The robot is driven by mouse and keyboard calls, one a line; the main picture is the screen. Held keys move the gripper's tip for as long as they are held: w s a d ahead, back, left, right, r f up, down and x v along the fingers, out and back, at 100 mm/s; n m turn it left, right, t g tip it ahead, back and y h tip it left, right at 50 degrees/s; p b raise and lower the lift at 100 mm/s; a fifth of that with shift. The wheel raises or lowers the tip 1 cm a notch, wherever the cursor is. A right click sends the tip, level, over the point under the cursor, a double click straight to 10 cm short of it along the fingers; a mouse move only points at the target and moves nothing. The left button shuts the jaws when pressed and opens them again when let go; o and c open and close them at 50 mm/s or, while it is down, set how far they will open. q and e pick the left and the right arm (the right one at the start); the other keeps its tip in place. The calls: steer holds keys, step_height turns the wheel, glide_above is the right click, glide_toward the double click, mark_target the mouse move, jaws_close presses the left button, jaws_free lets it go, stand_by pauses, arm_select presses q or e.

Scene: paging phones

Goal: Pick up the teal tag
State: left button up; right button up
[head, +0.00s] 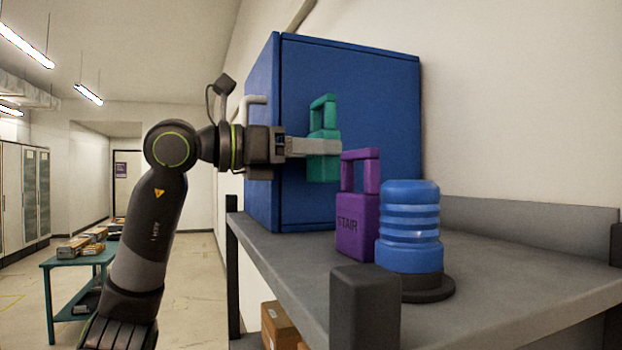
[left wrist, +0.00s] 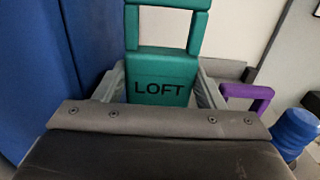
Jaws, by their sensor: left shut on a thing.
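The teal tag (head: 323,168) is a padlock-shaped block with a square loop on top. In the left wrist view the teal tag (left wrist: 160,82) stands upright between the fingers and reads LOFT. My left gripper (head: 322,147) is shut on its body, reaching in from the left in front of the blue cabinet. In the left wrist view my left gripper (left wrist: 165,95) has one finger on each side of the tag. The tag's lower edge appears above the shelf surface, partly beside the purple tag. My right gripper is not in view.
A purple tag (head: 357,225) marked STAIR stands on the grey shelf (head: 490,270), close to the teal tag's right. A blue ribbed cylinder (head: 410,225) on a dark base stands beside it. A blue cabinet (head: 350,100) stands behind. The shelf's right side is clear.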

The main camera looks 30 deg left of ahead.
arm_select(q)
steer(key=s+d+r+b, duration=0.1)
steer(key=s+d+b, duration=0.1)
steer(key=s, duration=0.7)
steer(key=s+d+r+b, duration=0.2)
steer(key=s+d+b, duration=0.1)
steer(key=s, duration=0.7)
steer(key=shift+b, duration=0.9)
